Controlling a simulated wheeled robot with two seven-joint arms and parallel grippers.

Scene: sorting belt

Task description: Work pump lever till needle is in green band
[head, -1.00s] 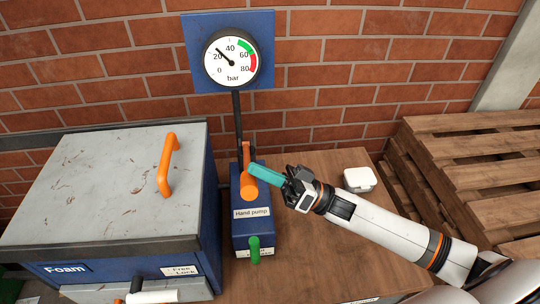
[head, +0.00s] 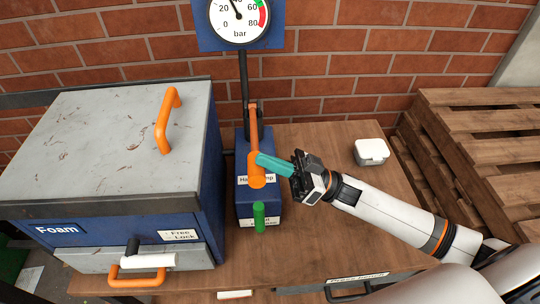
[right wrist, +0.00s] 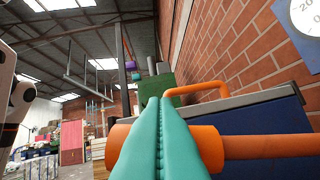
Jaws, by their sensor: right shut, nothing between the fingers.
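The blue hand pump (head: 243,195) stands on the wooden bench, with an orange lever (head: 254,125) that ends in a thick orange grip. The gauge (head: 238,18) above it is cut off at the top. Its black needle points between 20 and 40, nearer 40, below the green band. My right gripper (head: 262,161) is shut with nothing between its teal fingers. The fingertips lie against or just over the lever's grip. In the right wrist view the teal fingers (right wrist: 160,140) cover the middle of the orange grip (right wrist: 205,150). My left gripper is not in view.
A green handle (head: 259,217) sticks up at the pump's front. A Foam box (head: 100,140) with orange handles stands close on the left. A small white box (head: 371,151) lies on the bench (head: 320,235) at right. Wooden pallets (head: 480,150) stand beyond it.

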